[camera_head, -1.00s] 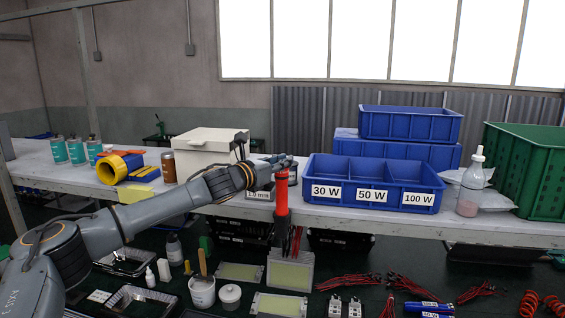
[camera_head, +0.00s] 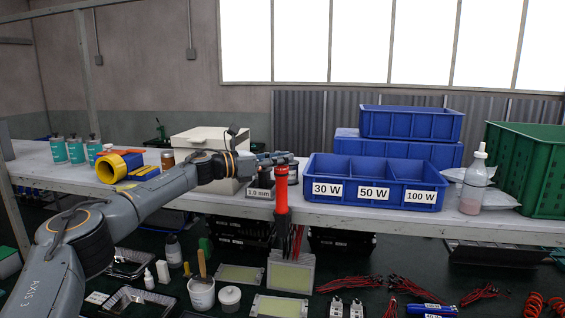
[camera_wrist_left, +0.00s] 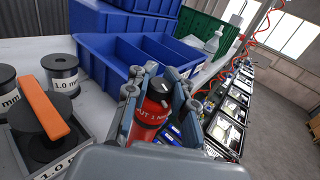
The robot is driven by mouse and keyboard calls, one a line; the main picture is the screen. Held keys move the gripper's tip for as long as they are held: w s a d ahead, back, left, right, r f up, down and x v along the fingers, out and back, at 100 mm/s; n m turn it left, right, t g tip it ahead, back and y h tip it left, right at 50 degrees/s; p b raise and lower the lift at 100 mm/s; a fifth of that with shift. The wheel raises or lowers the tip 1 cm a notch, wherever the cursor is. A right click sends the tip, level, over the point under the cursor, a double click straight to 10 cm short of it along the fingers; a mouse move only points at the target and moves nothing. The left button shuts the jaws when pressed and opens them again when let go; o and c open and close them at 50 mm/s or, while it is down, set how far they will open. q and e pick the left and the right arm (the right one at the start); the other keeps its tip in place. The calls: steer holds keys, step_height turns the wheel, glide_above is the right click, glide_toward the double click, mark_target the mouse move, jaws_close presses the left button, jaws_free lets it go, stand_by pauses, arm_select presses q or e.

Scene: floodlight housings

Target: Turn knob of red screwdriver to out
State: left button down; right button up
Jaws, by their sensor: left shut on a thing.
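The red screwdriver (camera_head: 281,192) hangs upright in front of the shelf edge, beside the blue divided bin. Its black top end is between the fingers of my left gripper (camera_head: 276,160). In the left wrist view the red screwdriver body (camera_wrist_left: 152,117) carries white lettering, only partly readable, and a black top. The two fingers of my left gripper (camera_wrist_left: 158,98) close on it from both sides. The knob and its setting cannot be made out clearly. My right gripper is in neither view.
The blue bin (camera_head: 374,206) labelled 30 W, 50 W and 100 W stands right of the screwdriver. Spools, one labelled 1.0 (camera_wrist_left: 62,75), stand to the left. Below, the dark green work surface holds a white pot (camera_head: 202,294), panels (camera_head: 290,274) and red wires (camera_head: 349,283).

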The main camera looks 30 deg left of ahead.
arm_select(q)
steer(key=shift+m+g+h, duration=0.5)
steer(key=shift+h, duration=0.1)
steer(key=c, duration=1.1)
jaws_free()
steer(key=shift+c, duration=0.2)
steer(key=shift+a, duration=0.1)
steer(key=v, duration=1.1)
steer(key=shift+s+a, duration=0.2)
steer(key=shift+s, duration=0.15)
